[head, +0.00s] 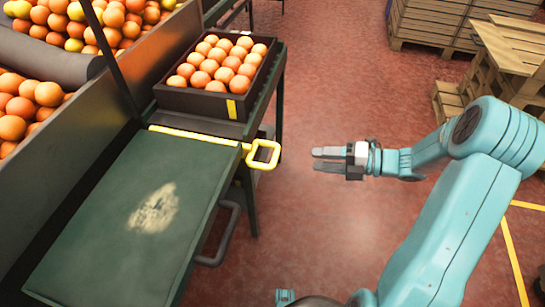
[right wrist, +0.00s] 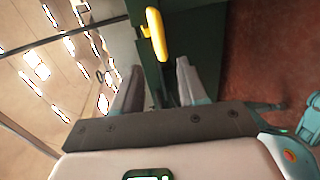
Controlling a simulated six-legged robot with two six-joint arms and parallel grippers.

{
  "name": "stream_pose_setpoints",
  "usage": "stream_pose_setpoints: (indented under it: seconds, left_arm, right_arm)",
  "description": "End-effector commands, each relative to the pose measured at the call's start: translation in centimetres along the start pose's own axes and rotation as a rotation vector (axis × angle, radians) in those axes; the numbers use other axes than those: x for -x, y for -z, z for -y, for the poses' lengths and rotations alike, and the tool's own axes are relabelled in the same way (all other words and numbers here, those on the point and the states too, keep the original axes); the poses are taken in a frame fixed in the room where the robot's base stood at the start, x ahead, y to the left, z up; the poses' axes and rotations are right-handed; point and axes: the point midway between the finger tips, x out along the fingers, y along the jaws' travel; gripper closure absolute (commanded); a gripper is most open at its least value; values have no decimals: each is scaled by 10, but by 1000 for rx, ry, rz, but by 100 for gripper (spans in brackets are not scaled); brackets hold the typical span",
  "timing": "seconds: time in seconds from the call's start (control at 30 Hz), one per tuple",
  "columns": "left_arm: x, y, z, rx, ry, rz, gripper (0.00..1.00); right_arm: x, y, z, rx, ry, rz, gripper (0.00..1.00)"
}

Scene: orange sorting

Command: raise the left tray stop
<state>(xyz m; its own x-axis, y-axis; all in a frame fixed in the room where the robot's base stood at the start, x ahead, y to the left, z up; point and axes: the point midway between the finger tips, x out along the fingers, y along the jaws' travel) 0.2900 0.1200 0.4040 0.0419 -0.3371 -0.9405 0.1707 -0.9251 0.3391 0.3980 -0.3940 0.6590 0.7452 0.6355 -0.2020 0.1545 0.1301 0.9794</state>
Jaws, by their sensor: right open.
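The yellow tray stop (head: 195,135) is a thin bar lying low across the green tray table, just in front of the crate. Its yellow loop handle (head: 276,156) sticks out past the table's right edge. My right gripper (head: 318,159) is open and empty, a short way right of the handle, with its fingers pointing left at it. In the right wrist view the handle (right wrist: 156,35) shows ahead of and between the open fingers (right wrist: 158,88), not touching them. My left gripper is not in view.
A dark crate (head: 195,101) of oranges sits behind the stop. The green table top (head: 90,225) is bare except for a pale worn patch. A grey handle (head: 226,237) juts from the table's side. Wooden pallets (head: 500,50) stand at the back right. The red floor between is clear.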

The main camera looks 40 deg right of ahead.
Motion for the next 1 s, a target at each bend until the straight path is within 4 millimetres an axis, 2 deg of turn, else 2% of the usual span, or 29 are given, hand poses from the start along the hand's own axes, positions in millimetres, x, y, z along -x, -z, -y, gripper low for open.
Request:
stream_pose_setpoints:
  seconds: [0.03, 0.3, 0.5, 0.7, 0.97, 1.0]
  left_arm:
    - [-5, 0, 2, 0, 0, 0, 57]
    - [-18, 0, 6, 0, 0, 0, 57]
    - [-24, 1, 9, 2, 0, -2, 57]
    - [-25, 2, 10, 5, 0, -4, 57]
    - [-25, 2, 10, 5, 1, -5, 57]
    - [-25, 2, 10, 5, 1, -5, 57]
  right_arm:
    - [-14, 1, 3, 0, -2, -6, 58]
    - [-79, 2, 3, 1, 0, -6, 58]
    - [-116, 1, 2, 1, 0, -3, 58]
    - [-132, 1, 0, 0, 1, -2, 58]
    - [-132, 0, 0, 0, 1, -1, 58]
    - [-132, 0, 0, 0, 1, 0, 68]
